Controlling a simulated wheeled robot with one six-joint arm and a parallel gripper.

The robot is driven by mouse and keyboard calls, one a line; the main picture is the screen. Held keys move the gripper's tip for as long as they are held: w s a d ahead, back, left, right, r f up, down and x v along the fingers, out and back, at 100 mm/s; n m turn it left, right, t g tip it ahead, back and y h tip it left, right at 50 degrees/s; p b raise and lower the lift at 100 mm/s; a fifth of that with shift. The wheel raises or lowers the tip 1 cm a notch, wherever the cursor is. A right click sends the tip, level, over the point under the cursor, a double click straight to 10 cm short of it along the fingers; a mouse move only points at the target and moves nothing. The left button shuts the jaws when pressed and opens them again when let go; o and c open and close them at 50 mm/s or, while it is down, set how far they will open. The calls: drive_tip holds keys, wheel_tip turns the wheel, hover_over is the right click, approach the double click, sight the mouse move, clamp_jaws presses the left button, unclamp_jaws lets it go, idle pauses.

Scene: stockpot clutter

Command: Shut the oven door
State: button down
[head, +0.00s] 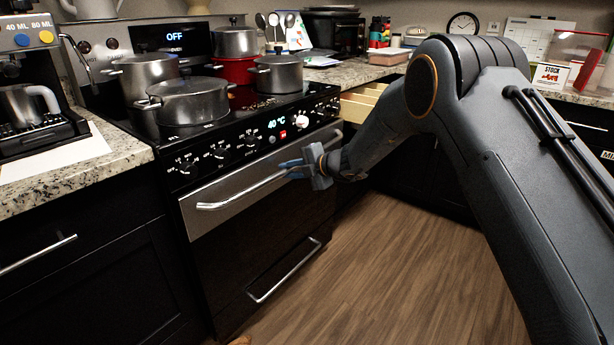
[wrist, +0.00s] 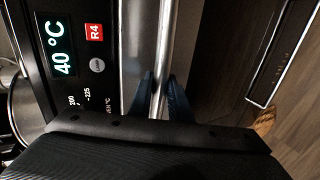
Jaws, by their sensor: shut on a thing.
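The oven door (head: 262,235) is dark with a steel band across its top, and it stands upright below the knob panel in the head view. It looks nearly flush with the oven front; I cannot tell whether a small gap remains. Its long steel handle (head: 235,196) runs along the band. My gripper (head: 288,168) is at the handle, right of its middle. In the wrist view, the two dark blue fingers (wrist: 160,97) lie on either side of the handle (wrist: 163,45), shut on it.
Several pots, including a large stockpot (head: 190,100), stand on the cooktop. A lower drawer with a steel handle (head: 285,270) is under the oven door. A wooden drawer (head: 362,100) stands open to the right, beside my arm.

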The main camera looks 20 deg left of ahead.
drive_tip(key=shift+w+a+r, duration=0.2)
drive_tip(key=shift+w+a, duration=0.05)
drive_tip(key=shift+a, duration=0.3)
drive_tip(key=shift+w+a+r, duration=0.2)
drive_tip(key=shift+a, duration=0.3)
drive_tip(key=shift+a, duration=0.1)
drive_tip(key=c, duration=1.6)
unclamp_jaws()
drive_tip(key=shift+s+a, duration=0.2)
drive_tip(key=shift+c, duration=0.2)
drive_tip(key=shift+f, duration=0.1)
drive_tip(key=shift+d, duration=0.15)
drive_tip(key=v, duration=0.7)
drive_tip(key=shift+d, duration=0.35)
